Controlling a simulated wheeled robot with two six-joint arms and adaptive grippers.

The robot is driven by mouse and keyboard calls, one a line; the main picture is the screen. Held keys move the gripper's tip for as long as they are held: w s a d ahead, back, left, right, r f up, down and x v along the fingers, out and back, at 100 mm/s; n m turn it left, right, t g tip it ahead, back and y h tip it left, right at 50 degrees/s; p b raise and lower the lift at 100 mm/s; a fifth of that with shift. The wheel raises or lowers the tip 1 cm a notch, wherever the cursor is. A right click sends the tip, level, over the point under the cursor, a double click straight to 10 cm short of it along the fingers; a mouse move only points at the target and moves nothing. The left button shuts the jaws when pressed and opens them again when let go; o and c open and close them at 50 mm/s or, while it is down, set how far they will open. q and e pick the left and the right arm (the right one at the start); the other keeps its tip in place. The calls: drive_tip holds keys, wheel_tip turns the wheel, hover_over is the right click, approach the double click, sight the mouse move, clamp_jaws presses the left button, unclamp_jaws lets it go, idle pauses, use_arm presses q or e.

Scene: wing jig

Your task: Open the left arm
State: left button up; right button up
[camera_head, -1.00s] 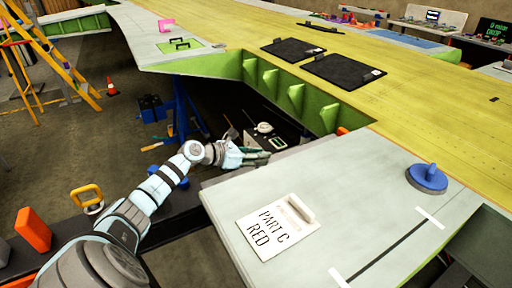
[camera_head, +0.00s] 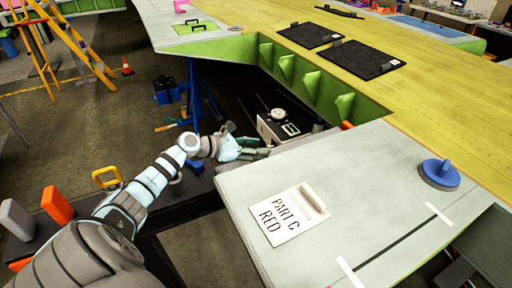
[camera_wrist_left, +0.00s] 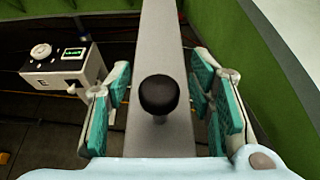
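My left gripper (camera_head: 258,152) reaches into the dark gap beside the grey wing panel (camera_head: 345,185) in the head view. In the left wrist view its teal-padded fingers (camera_wrist_left: 160,110) are spread apart, on either side of a long grey bar (camera_wrist_left: 160,45). A round black knob (camera_wrist_left: 159,94) stands on the bar between the fingers. I see a gap between the left finger and the bar; whether the right finger touches it I cannot tell. My right gripper is in neither view.
A white box with a dial and green display (camera_wrist_left: 62,62) stands left of the bar. Green wing ribs (camera_head: 314,85) edge the gap. An orange block (camera_head: 56,205) is at left.

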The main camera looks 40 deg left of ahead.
use_arm(q)
drive_tip(key=shift+s+a, duration=0.1)
drive_tip(key=v, duration=0.7)
drive_tip(key=shift+s+r, duration=0.1)
drive_tip(key=shift+s, duration=0.05)
